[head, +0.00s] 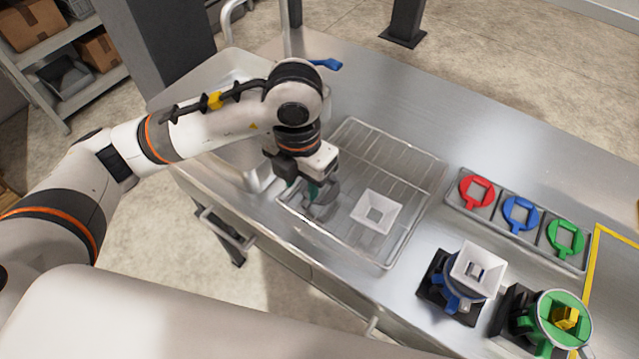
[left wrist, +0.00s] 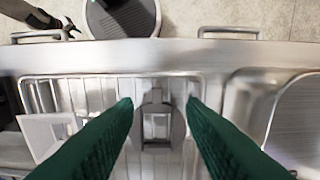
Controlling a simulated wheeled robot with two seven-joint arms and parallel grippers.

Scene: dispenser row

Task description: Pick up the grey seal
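The grey seal (left wrist: 157,109), a ring with a square hole and a tab, lies in the wire rack (left wrist: 88,92) in the left wrist view. In the head view the grey seal (head: 322,205) shows partly, below and beside my left gripper (head: 310,188), which hides some of it. In the left wrist view my left gripper (left wrist: 158,104) is open. Its green fingers stand apart on either side of the seal, with a gap on both sides. Whether the fingertips are down at the seal's height I cannot tell. My right gripper is not in view.
A white square funnel (head: 364,217) sits in the rack close to the seal. Red (head: 466,193), blue (head: 509,214) and green (head: 552,236) seals lie in a tray at the right. Two dispensers, blue (head: 448,297) and green (head: 541,343), stand at the front. A sink is at the left.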

